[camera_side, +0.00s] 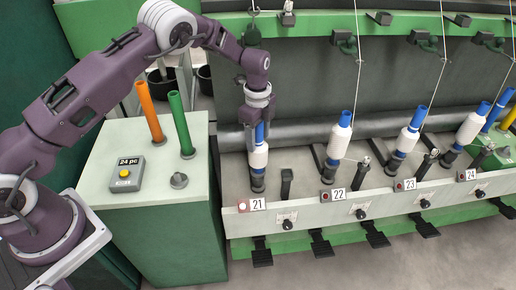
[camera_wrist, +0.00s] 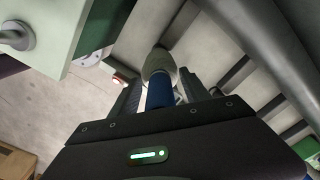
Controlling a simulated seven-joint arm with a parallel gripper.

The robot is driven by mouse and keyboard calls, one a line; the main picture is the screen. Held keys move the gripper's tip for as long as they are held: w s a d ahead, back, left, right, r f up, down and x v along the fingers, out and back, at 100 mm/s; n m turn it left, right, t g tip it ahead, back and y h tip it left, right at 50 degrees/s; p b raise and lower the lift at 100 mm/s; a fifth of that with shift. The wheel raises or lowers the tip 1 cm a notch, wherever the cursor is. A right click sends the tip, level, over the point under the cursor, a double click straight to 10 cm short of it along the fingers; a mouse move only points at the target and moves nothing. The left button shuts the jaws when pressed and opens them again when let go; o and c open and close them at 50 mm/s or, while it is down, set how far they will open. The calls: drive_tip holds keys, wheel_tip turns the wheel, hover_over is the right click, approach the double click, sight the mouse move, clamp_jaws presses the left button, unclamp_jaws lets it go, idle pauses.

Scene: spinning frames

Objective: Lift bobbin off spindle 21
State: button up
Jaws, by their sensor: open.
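The bobbin on spindle 21 (camera_side: 257,156) is a white wound package with a blue tube top, standing upright behind the number 21 plate (camera_side: 251,205). My gripper (camera_side: 257,124) is above it, pointing down, with its fingers beside the blue tube top. In the wrist view the blue tube (camera_wrist: 160,92) and white yarn (camera_wrist: 159,62) sit between the two open fingers (camera_wrist: 160,100). I cannot tell whether either finger touches the tube. The spindle itself is mostly hidden by the bobbin.
Bobbins on spindle 22 (camera_side: 339,138), spindle 23 (camera_side: 408,138) and spindle 24 (camera_side: 470,128) stand to the right with threads running up. A cabinet (camera_side: 160,215) at left carries an orange tube (camera_side: 149,110), a green tube (camera_side: 180,124) and a button box (camera_side: 127,175).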

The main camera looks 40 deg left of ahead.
clamp_jaws()
idle(1.4)
